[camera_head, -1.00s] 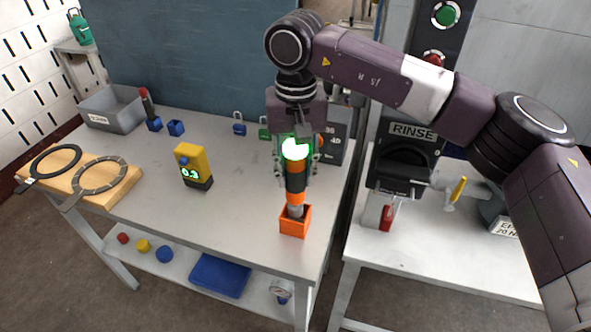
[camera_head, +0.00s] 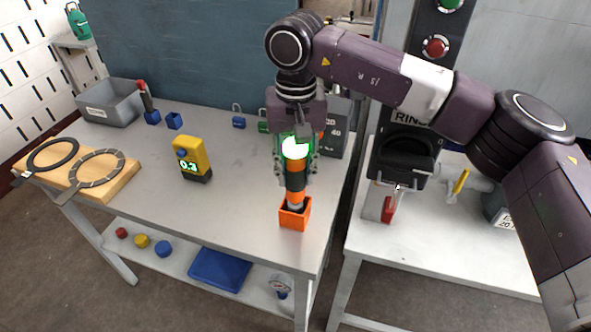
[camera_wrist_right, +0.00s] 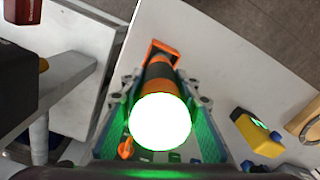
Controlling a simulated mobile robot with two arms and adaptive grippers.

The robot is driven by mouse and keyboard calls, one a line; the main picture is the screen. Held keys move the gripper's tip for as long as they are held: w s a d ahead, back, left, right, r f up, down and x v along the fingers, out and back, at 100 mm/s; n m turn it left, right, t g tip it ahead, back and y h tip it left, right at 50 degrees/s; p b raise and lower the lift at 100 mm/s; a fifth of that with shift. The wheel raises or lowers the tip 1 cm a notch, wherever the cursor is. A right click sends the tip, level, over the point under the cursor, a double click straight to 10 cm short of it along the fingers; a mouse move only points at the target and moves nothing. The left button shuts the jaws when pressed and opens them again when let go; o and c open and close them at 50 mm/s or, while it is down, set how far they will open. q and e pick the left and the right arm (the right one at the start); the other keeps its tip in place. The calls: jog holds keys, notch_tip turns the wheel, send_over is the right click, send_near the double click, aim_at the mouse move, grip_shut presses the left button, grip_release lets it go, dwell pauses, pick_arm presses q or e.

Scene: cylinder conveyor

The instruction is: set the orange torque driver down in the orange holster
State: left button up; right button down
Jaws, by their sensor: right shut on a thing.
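The orange torque driver (camera_head: 295,180) is upright, with an orange and black body and a bright glowing green-white top. My right gripper (camera_head: 295,160) is shut on its upper part. The driver's grey lower end goes down into the mouth of the orange holster (camera_head: 294,218), a small open box near the table's front right edge. Whether its tip touches the holster floor is hidden. In the right wrist view the driver (camera_wrist_right: 158,75) lies between the green-lit finger pads, and the holster (camera_wrist_right: 163,48) shows beyond it. My left gripper is not in view.
A yellow meter (camera_head: 192,158) stands left of the holster. A wooden board with two rings (camera_head: 118,180), a grey bin (camera_head: 110,103) and small blue holders (camera_head: 174,121) are farther left. A second table (camera_head: 350,235) with a black machine stands right across a gap.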

jog(key=shift+f, duration=0.1)
jog(key=shift+f+b, duration=1.2)
jog(key=shift+f, duration=0.25)
jog(key=c, duration=1.4)
grip_release()
